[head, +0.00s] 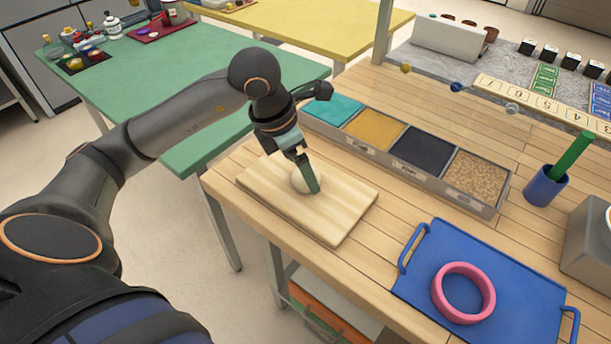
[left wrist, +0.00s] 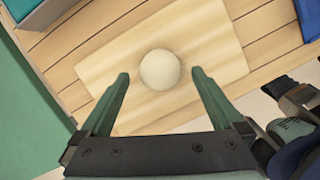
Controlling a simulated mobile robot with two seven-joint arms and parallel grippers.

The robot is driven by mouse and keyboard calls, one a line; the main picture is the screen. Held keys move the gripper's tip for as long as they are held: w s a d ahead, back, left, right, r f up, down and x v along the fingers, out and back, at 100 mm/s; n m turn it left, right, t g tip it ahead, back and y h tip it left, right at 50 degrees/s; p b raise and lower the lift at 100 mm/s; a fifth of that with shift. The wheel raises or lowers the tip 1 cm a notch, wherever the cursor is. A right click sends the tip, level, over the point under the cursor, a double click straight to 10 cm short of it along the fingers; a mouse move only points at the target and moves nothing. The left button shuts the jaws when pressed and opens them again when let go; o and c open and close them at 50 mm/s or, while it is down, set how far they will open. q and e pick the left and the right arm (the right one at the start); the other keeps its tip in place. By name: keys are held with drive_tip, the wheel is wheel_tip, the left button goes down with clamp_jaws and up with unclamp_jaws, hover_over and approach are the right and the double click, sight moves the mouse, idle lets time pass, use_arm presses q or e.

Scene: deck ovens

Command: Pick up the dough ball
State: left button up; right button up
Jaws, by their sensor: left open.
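The dough ball (head: 300,180) is round and pale cream and lies on the light wooden board (head: 341,217) on the counter. In the head view my left gripper (head: 311,187) is over the ball and hides part of it. In the left wrist view the dough ball (left wrist: 160,69) is whole in sight. There the left gripper's two green fingers (left wrist: 160,80) stand open, one to each side of the ball, with gaps between them and it. Nothing is held. My right gripper is not in view.
A divided bin (head: 408,150) of coloured fillings stands behind the board. A blue tray (head: 425,277) with a pink ring (head: 463,291) lies to the right. A blue cup (head: 545,187) with a green stick stands farther right. Bare counter separates board and tray.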

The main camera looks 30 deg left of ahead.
use_arm(q)
drive_tip(key=shift+x, duration=1.05)
drive_tip(key=shift+r, duration=0.1)
drive_tip(key=c, duration=1.4)
